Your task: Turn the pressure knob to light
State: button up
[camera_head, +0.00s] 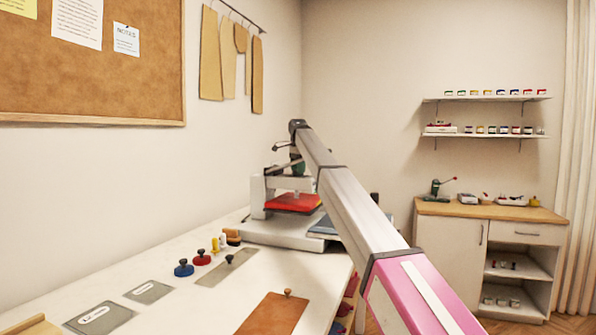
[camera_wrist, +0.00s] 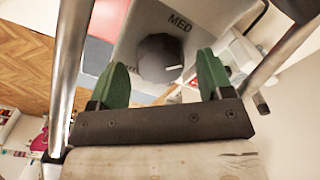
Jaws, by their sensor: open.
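The pressure knob (camera_wrist: 156,56) is a round dark knob with a short white pointer mark, on a grey panel (camera_wrist: 208,18) of the press. The pointer lies toward the right side of the knob in the wrist view. The label "MED" is printed above the knob there; another label below it is partly hidden and unreadable. My gripper (camera_wrist: 162,66) is open, its green fingers on either side of the knob's near part; I cannot tell whether they touch it. In the head view, my gripper (camera_head: 298,167) is at the heat press (camera_head: 258,197), and the knob is hidden.
The press has a red pad (camera_head: 295,203) and stands on a white table (camera_head: 200,308). Blue and red round-handled pieces (camera_head: 184,268), grey plates (camera_head: 99,316) and a brown board (camera_head: 272,315) lie nearer. A wooden-topped cabinet (camera_head: 450,240) stands at the right.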

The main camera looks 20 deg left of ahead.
jog(key=shift+f, duration=0.4)
jog(key=c, duration=0.9)
jog(key=shift+n, duration=0.3)
jog(key=n, duration=0.5)
jog(key=shift+n, duration=0.4)
jog(key=n, duration=0.5)
jog(key=shift+r+n, duration=0.1)
jog(key=shift+n, duration=0.2)
